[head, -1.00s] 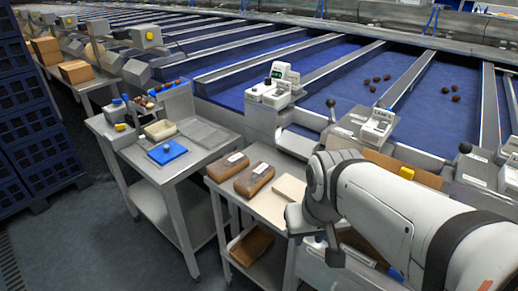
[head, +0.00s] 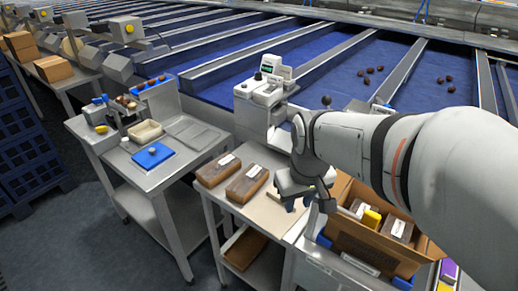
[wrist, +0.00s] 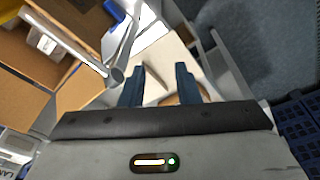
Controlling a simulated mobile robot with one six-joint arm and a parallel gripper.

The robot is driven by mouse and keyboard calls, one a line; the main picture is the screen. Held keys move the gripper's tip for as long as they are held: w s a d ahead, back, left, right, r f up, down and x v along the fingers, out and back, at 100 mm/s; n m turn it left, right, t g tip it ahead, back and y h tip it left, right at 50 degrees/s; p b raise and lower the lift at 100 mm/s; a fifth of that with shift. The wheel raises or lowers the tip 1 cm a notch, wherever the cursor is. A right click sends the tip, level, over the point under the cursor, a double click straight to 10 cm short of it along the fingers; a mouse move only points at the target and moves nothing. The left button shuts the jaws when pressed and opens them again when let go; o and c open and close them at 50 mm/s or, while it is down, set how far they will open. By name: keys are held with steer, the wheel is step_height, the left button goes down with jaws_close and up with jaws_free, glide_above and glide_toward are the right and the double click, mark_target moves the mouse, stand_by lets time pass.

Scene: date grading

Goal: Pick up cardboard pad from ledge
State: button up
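The cardboard pad (head: 264,212) looks like a flat beige sheet on the ledge, to the right of two brown packs. My gripper (head: 292,204) is over its right part and hides some of it. In the wrist view, my gripper's two dark blue fingers (wrist: 160,84) stand apart with a pale beige surface (wrist: 153,88) between and beyond them, probably the pad. I cannot tell whether the fingers touch it.
Two labelled brown packs (head: 247,184) lie left of the pad. An open cardboard box (head: 352,236) with packs and a yellow item stands close on the right, and shows in the wrist view (wrist: 55,90). A steel side table (head: 165,185) stands further left.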

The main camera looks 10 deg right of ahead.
steer(key=w+f+n+g, duration=0.1)
steer(key=w+f+n, duration=0.2)
steer(key=w, duration=0.6)
steer(key=n+g, duration=0.1)
steer(key=n, duration=0.2)
glide_toward(266, 210)
steer(key=w+d, duration=0.1)
steer(key=d, duration=0.1)
steer(key=w+d+r, duration=0.1)
steer(key=d, duration=0.1)
steer(key=shift+w+r, duration=0.2)
steer(key=shift+w, duration=0.15)
steer(key=shift+w+f+p, duration=0.1)
steer(key=shift+f+p, duration=0.2)
steer(key=shift+f, duration=0.05)
step_height(266, 210, down, 7)
steer(key=shift+f+p, duration=0.15)
steer(key=shift+p, duration=0.2)
jaws_close()
